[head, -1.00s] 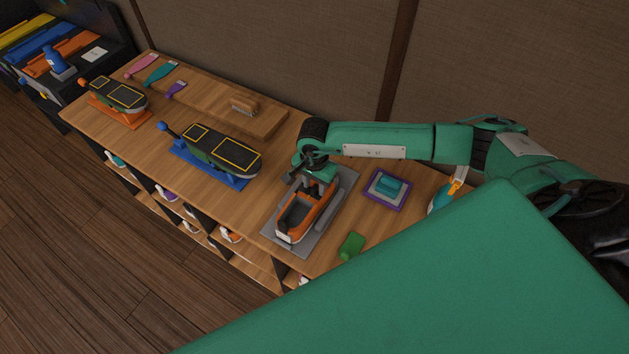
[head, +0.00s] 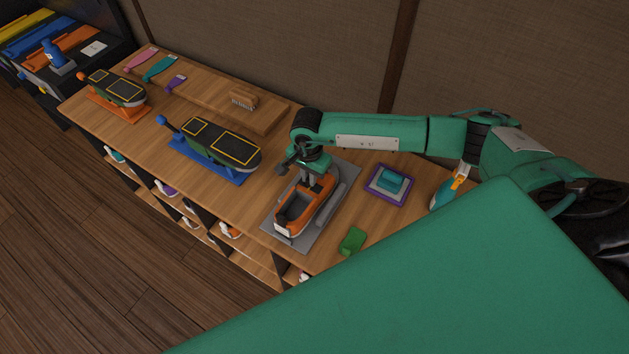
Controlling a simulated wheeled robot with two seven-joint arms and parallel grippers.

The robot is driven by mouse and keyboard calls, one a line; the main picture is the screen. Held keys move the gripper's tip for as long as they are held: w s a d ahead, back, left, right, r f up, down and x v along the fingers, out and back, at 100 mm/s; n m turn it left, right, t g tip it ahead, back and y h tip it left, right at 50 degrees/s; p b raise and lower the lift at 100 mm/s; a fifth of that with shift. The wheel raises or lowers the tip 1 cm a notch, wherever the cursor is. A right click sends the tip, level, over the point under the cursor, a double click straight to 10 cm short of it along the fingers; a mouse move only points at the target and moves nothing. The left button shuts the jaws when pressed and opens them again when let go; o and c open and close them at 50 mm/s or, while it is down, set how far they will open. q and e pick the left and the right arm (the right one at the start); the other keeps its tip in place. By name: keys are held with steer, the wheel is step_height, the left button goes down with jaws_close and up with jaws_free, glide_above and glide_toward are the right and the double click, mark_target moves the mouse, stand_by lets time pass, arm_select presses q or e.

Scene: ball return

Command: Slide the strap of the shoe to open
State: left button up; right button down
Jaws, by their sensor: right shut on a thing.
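The orange and dark shoe (head: 296,222) sits on a grey base plate (head: 322,229) near the right part of the wooden table. My right gripper (head: 313,186) comes down over the back part of the shoe, with its fingers close together on the strap area. The strap itself is mostly hidden by the gripper and too small to make out. A grey rounded bar (head: 331,205) lies along the right side of the shoe. My left gripper is not in view.
A green block (head: 352,241) and a purple-framed tray (head: 373,197) with a teal block lie right of the shoe. A blue-based device (head: 240,181) and an orange-based one stand left. A brush (head: 243,99) lies on the raised board behind. A bottle (head: 446,194) stands under my right arm.

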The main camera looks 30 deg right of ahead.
steer(key=shift+w+a+f+b, duration=0.1)
steer(key=shift+w+a+b, duration=0.25)
steer(key=shift+w, duration=0.3)
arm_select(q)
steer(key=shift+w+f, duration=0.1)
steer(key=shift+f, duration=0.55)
arm_select(e)
steer(key=c, duration=1.4)
jaws_free()
steer(key=shift+c, duration=0.2)
